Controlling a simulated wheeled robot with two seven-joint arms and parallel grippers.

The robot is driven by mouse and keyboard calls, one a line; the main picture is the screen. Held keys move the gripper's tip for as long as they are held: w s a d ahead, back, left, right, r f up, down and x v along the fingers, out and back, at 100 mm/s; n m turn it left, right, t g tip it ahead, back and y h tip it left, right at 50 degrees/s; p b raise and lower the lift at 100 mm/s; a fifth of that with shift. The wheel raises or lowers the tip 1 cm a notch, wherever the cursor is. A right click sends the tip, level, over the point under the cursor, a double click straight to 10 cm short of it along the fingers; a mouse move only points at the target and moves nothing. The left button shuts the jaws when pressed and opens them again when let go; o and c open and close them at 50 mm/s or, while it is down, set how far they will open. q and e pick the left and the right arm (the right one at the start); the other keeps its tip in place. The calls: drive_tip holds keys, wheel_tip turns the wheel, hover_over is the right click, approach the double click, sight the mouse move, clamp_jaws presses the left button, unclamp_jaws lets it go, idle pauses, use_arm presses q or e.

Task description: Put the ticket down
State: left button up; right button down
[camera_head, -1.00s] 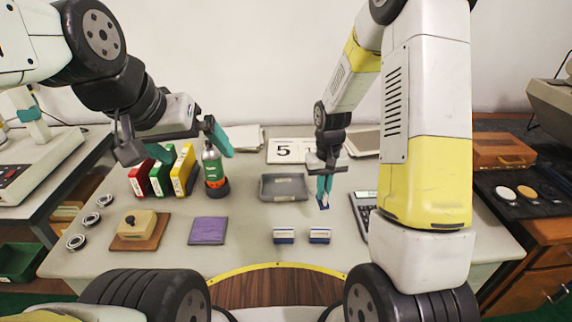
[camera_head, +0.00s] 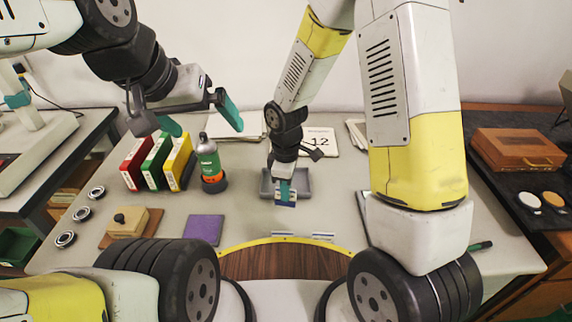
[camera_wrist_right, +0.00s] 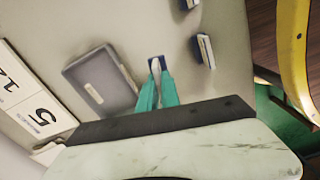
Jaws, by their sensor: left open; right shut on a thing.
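The ticket, a small blue and white piece (camera_head: 287,204), is pinched in my right gripper (camera_head: 286,188). In the head view it appears at the front edge of the grey tray (camera_head: 303,184), which the gripper partly covers. In the right wrist view, the ticket's blue end (camera_wrist_right: 156,61) shows between the teal fingertips (camera_wrist_right: 157,74), beside the tray (camera_wrist_right: 75,73). I cannot tell whether the ticket touches the table. My left gripper (camera_head: 199,117) is open and empty, above and behind the coloured boxes.
Two small blue and white blocks (camera_head: 275,234) (camera_head: 322,236) stand near the table's front edge. Red, green and yellow boxes (camera_head: 178,163), a green bottle (camera_head: 208,160), a purple pad (camera_head: 204,230) and metal rings (camera_head: 66,239) are on the left. Calendar cards (camera_head: 319,141) lie behind the tray.

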drive_tip(key=w+f, duration=0.1)
drive_tip(key=w, duration=0.3)
drive_tip(key=w+f+n, duration=0.1)
drive_tip(key=w, duration=0.4)
drive_tip(key=w+f+n, duration=0.1)
drive_tip(key=w, duration=0.4)
drive_tip(key=shift+w, duration=0.15)
drive_tip(key=shift+f, duration=1.65)
drive_tip(key=c, duration=1.6)
unclamp_jaws()
drive_tip(key=shift+f, duration=0.15)
drive_tip(key=shift+o, duration=0.2)
